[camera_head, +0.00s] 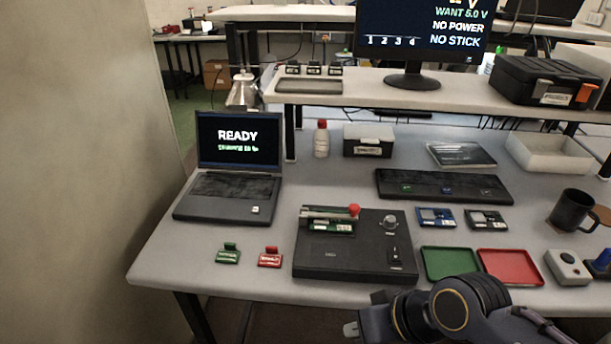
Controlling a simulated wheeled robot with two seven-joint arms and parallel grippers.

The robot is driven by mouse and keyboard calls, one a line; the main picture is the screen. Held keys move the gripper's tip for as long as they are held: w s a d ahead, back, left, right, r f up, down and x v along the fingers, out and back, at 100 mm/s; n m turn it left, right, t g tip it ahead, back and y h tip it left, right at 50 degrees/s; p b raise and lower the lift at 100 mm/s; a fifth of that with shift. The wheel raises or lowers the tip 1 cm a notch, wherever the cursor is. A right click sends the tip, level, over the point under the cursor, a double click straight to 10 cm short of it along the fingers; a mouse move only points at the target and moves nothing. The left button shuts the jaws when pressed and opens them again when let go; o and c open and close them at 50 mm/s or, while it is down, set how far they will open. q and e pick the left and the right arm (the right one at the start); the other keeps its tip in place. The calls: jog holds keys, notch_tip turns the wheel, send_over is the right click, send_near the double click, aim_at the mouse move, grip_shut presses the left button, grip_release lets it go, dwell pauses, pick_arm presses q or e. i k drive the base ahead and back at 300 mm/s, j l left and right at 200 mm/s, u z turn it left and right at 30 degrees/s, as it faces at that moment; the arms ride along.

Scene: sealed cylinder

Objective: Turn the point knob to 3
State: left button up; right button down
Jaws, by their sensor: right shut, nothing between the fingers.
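A black test box (345,263) lies on the grey table. A round grey knob (390,222) sits at its upper right, and its pointer setting is too small to read. A green board (330,226) lies under a bar with a red ball handle (354,210) at the box's upper left. A small switch (395,255) is below the knob. My right gripper (351,329) is at the bottom, in front of the table edge, shut and empty, apart from the box. My left gripper is not in view. The monitor (425,28) reads "WANT 5.0 V", "NO POWER", "NO STICK".
A laptop (228,165) showing "READY" stands at left. Green (228,256) and red (270,258) tags lie left of the box. Green (449,264) and red (510,267) trays lie to its right, with a black mug (571,209) beyond. A long black panel (444,187) lies behind.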

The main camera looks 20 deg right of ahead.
aim_at(388, 223)
jog(key=z, duration=1.25)
